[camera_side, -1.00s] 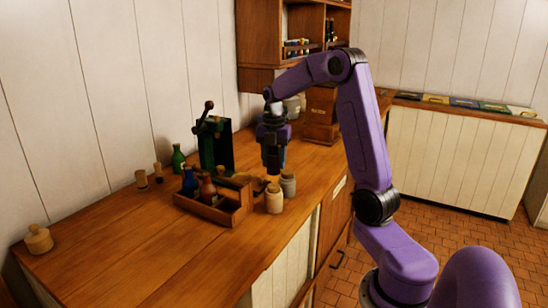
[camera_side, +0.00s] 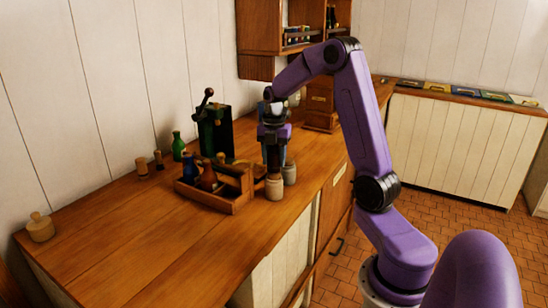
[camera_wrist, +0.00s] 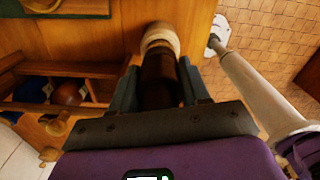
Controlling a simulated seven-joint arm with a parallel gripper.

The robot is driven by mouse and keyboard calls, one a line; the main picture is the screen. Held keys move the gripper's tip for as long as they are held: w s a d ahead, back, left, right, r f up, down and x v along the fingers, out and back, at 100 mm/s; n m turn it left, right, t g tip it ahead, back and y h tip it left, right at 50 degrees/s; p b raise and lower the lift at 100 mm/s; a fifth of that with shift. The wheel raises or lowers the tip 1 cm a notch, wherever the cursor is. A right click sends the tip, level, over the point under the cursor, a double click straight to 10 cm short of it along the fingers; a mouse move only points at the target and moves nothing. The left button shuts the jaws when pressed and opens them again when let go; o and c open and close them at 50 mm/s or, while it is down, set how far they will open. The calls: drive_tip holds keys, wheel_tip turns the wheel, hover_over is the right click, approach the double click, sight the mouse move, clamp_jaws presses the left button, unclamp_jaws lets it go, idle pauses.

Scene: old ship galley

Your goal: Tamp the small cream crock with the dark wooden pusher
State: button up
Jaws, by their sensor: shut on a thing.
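The small cream crock (camera_side: 274,190) stands near the front edge of the wooden counter. My gripper (camera_side: 274,165) is directly above it, pointing down. In the wrist view my gripper (camera_wrist: 157,88) is shut on the dark wooden pusher (camera_wrist: 158,78), with a finger on each side. The pusher points away from the wrist toward the pale rim of the crock (camera_wrist: 160,37). The pusher's lower end meets the crock's mouth in this view; how deep it sits is hidden.
A grey crock (camera_side: 289,174) stands close beside the cream one. A wooden caddy (camera_side: 213,200) with bottles is just left. A green bottle (camera_side: 178,146), a lidded wooden pot (camera_side: 39,228) and a dark green machine (camera_side: 215,132) stand farther off. The counter's front left is clear.

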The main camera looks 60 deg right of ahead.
drive_tip(key=shift+f, duration=1.05)
idle(1.7)
idle(0.4)
drive_tip(key=shift+r, duration=3.6)
